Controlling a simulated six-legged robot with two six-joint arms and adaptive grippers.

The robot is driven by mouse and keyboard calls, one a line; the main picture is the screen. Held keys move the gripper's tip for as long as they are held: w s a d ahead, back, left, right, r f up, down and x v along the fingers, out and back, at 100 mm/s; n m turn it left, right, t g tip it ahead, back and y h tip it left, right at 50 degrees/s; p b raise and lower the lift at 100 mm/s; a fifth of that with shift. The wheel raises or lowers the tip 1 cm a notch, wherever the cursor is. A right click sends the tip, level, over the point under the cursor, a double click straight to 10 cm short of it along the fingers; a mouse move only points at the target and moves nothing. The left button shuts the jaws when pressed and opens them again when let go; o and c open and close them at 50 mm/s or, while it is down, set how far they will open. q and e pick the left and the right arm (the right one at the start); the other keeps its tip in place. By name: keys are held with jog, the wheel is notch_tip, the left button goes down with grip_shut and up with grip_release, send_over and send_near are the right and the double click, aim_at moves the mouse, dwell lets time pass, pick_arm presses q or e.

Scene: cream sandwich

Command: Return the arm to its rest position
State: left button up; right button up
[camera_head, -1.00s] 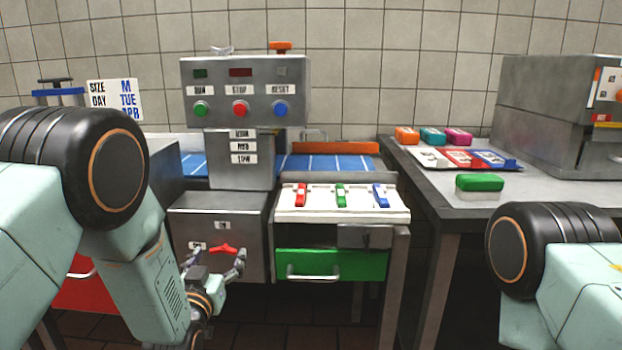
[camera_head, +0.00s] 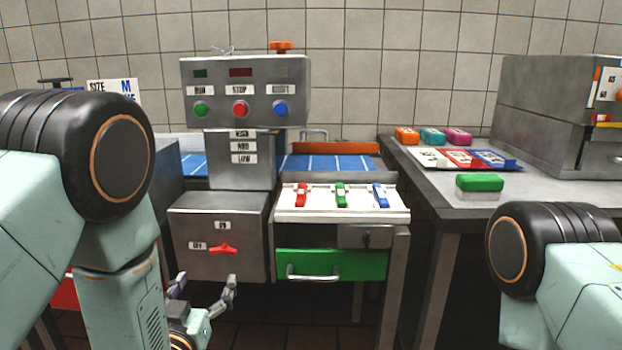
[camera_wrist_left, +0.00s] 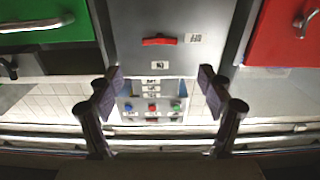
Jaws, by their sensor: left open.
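My left gripper (camera_head: 203,290) is low in the head view, below and in front of the grey switch box, with its fingers spread and empty. In the left wrist view the gripper's two fingers (camera_wrist_left: 160,88) stand wide apart with nothing between them. The red switch handle (camera_head: 222,248) on the grey box (camera_head: 190,228) lies roughly level near the OFF label, apart from the fingers. It also shows in the wrist view (camera_wrist_left: 159,41). My right arm shows only at the right edge of the head view; its gripper is out of view.
A control panel (camera_head: 245,80) with green, red and blue buttons stands above the box. A tray with several coloured levers (camera_head: 320,212) is above a green drawer (camera_head: 350,265). A red drawer (camera_head: 66,292) is partly hidden by my left arm. A grey table (camera_head: 455,205) holds a green block (camera_head: 480,183).

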pick_arm(q)
jog(key=w, duration=0.9)
jog(key=shift+d, duration=0.1)
jog(key=shift+f+b, duration=0.1)
jog(key=shift+b, duration=0.25)
jog(key=shift+s+m, duration=0.15)
jog(key=shift+m, duration=0.25)
jog(key=n+t+p, duration=0.1)
jog(key=n+p, duration=0.2)
jog(key=n, duration=0.4)
send_near(222, 253)
notch_tip(222, 253, up, 3)
jog(key=w, duration=0.1)
jog(key=shift+s+a+f+n+g+p, duration=0.15)
jog(key=shift+s+a+f+n+p, duration=0.2)
jog(key=shift+n+p, duration=1.45)
jog(key=shift+s+a+f+n+g+p, duration=0.25)
jog(key=shift+f+n+p, duration=0.25)
jog(key=shift+n+p, duration=1.25)
jog(key=shift+s+a+f+n+g+p, duration=0.1)
jog(key=shift+s+a+f+n+p, duration=0.25)
jog(key=shift+n+p, duration=1.45)
